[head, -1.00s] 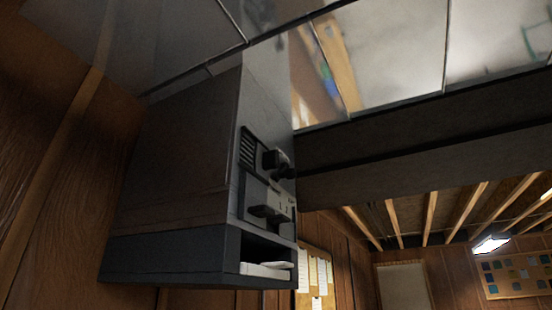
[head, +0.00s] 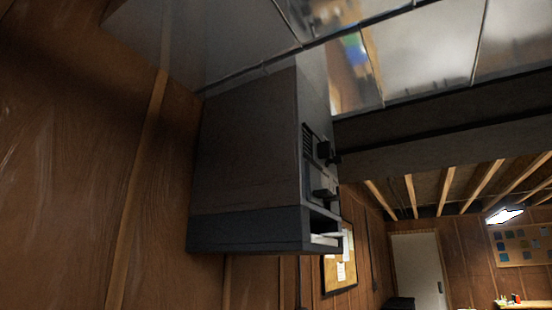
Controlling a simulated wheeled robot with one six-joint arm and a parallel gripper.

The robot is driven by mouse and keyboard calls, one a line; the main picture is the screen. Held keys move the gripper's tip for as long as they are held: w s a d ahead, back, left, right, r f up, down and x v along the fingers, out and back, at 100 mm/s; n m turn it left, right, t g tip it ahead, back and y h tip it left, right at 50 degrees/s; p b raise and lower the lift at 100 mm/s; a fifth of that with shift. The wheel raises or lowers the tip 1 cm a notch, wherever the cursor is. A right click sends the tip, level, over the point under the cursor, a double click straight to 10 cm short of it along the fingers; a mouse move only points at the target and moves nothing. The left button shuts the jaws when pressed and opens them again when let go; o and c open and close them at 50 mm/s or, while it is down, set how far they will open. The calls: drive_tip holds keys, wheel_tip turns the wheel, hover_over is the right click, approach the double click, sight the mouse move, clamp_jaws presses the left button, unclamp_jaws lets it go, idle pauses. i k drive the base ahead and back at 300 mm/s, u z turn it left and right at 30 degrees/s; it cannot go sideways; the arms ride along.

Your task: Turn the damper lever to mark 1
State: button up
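A grey metal box (head: 248,150) hangs on the wood-panelled wall under a shiny duct, seen mostly from its side. Its narrow front face, at the right, carries a vent grille (head: 308,142), a dark knob-like part (head: 326,152) and a smaller dark part (head: 324,194) lower down. I cannot tell which of these, if any, is the damper lever, and no mark can be read from this angle. My gripper is not in view.
A shiny metal duct (head: 430,50) runs overhead. The box has an open lower slot holding white paper (head: 325,239). Beyond are a pinboard (head: 340,262), a pale door (head: 418,268) and a lit lamp (head: 504,215). Bare wood panelling (head: 60,180) fills the left.

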sight(337, 160)
drive_tip(key=u, duration=0.15)
drive_tip(key=k, duration=0.6)
drive_tip(key=z, duration=0.8)
drive_tip(key=i, duration=1.25)
